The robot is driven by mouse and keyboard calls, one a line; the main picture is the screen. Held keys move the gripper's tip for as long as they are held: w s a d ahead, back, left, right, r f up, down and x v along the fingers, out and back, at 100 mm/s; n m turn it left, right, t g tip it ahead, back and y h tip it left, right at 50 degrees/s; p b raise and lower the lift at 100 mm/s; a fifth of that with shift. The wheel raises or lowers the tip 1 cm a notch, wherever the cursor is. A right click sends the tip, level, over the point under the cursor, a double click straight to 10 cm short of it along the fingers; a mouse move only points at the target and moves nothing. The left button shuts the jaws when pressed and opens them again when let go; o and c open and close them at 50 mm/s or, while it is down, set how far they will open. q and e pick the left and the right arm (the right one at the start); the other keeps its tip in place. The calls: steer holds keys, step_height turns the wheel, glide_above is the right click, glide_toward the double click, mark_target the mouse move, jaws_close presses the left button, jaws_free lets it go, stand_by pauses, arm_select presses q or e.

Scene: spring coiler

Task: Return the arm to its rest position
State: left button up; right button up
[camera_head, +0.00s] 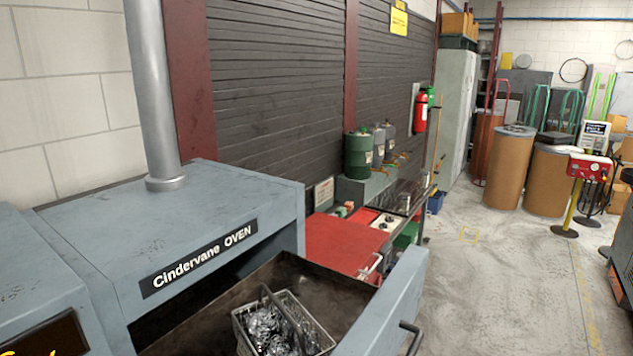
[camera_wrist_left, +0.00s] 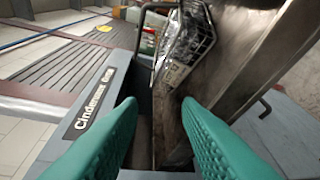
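My left gripper (camera_wrist_left: 159,103) shows only in the left wrist view, as two green ribbed fingers spread apart with nothing between them. Beyond the fingertips is the pulled-out oven drawer with a wire basket (camera_wrist_left: 186,40). In the head view neither of my arms nor grippers shows. There the wire basket (camera_head: 283,326), filled with shiny metal pieces, sits inside the open drawer (camera_head: 398,309) of the grey Cindervane oven (camera_head: 200,225). The basket's near end is cut off by the frame. My right gripper is in neither view.
The drawer's front and handle (camera_head: 411,338) stick out to the right of the oven. A flue pipe (camera_head: 157,90) rises from its top. A red-topped bench (camera_head: 343,243) stands beyond the drawer. Open concrete floor (camera_head: 490,270) lies to the right, with brown drums (camera_head: 508,168) farther back.

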arm_select(q)
steer(key=s+a+f+n+g+y, duration=0.2)
steer(key=s+f+n+g+y, duration=0.1)
steer(key=s+f+n+g, duration=1.1)
step_height(320, 180, down, 37)
steer(key=s+n+b, duration=0.1)
steer(key=b, duration=0.7)
steer(key=s+a+f+b, duration=0.1)
steer(key=s+f+b, duration=0.1)
steer(key=s+f, duration=0.6)
steer(key=s+a+f+b, duration=0.1)
steer(key=s+f+b, duration=0.2)
steer(key=s+f, duration=0.5)
step_height(320, 180, down, 5)
steer(key=shift+a+r+g, duration=0.15)
steer(key=shift+a+g, duration=0.05)
steer(key=shift+g, duration=0.2)
steer(key=shift+s, duration=0.1)
